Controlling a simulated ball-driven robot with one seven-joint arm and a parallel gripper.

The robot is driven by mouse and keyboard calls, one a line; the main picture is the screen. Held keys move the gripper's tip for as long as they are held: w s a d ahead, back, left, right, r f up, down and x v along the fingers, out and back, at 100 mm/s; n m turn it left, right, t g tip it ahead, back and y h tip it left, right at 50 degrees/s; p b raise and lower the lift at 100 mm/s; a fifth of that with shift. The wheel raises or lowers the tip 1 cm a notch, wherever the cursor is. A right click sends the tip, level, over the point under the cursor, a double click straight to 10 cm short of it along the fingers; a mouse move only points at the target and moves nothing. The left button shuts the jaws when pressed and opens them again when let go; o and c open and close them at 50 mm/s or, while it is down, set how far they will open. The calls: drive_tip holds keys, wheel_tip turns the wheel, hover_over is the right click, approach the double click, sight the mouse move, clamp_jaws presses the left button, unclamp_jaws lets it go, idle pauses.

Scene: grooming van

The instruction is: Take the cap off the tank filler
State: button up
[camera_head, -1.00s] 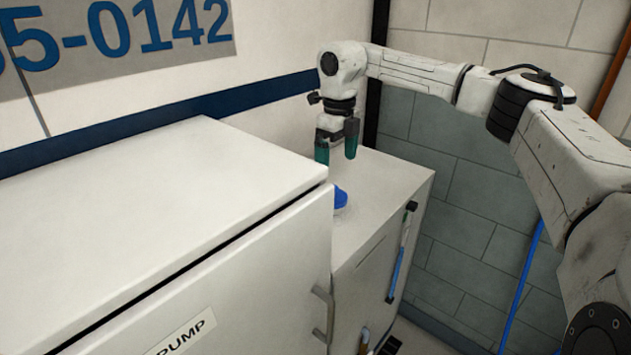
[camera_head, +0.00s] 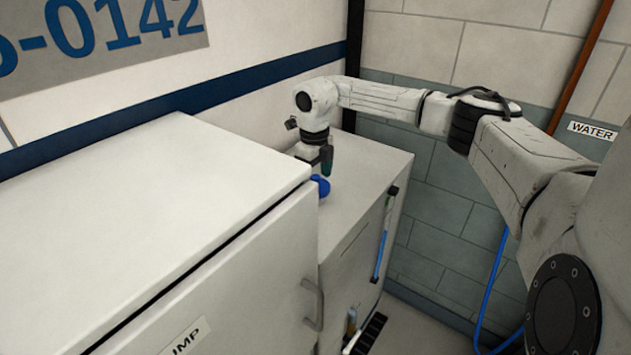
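The blue cap (camera_head: 321,187) shows on top of the low white cabinet (camera_head: 362,178), just past the edge of the nearer, taller cabinet, which may hide part of it. I cannot see the filler neck under it. My gripper (camera_head: 323,164) points down right above and behind the cap in this view. One green fingertip shows clearly; the other is hidden or too small to make out. I cannot tell whether the fingers touch the cap or how far apart they are.
The taller white cabinet (camera_head: 150,210) with a handle fills the left foreground. A blue hose (camera_head: 490,285) hangs at the right below a WATER sign (camera_head: 592,130). A tiled wall closes off the back. The low cabinet's top is clear right of the cap.

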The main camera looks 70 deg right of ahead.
drive_tip(key=shift+f, duration=0.5)
drive_tip(key=c, duration=0.9)
